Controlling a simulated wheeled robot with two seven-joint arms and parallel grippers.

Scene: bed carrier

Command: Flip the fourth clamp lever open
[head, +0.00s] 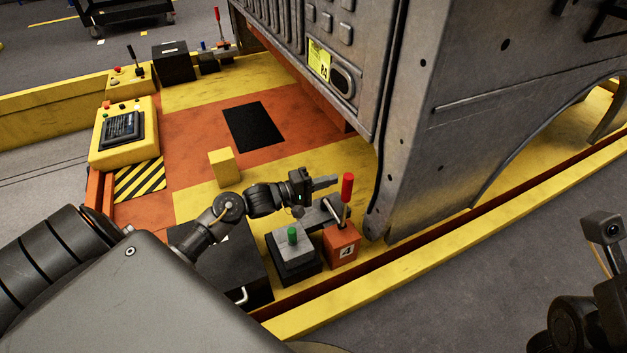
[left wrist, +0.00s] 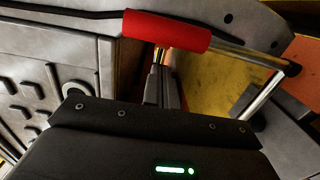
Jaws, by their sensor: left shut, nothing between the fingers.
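The fourth clamp is an orange block (head: 342,246) marked 4, near the front edge of the yellow and orange platform. Its lever has a red handle (head: 347,188) that stands nearly upright in the head view. The red handle also crosses the top of the left wrist view (left wrist: 167,31). My left gripper (head: 330,182) is shut and empty, with its fingertips just left of the red handle. In the left wrist view its fingers (left wrist: 164,85) end close to the handle; I cannot tell whether they touch it. My right gripper's fingers are not visible.
A grey box with a green button (head: 293,236) stands left of the clamp, beside a black box (head: 235,270). A large grey metal vehicle body (head: 480,90) rises close behind and right. A yellow block (head: 224,167) and a control panel (head: 124,132) are farther left.

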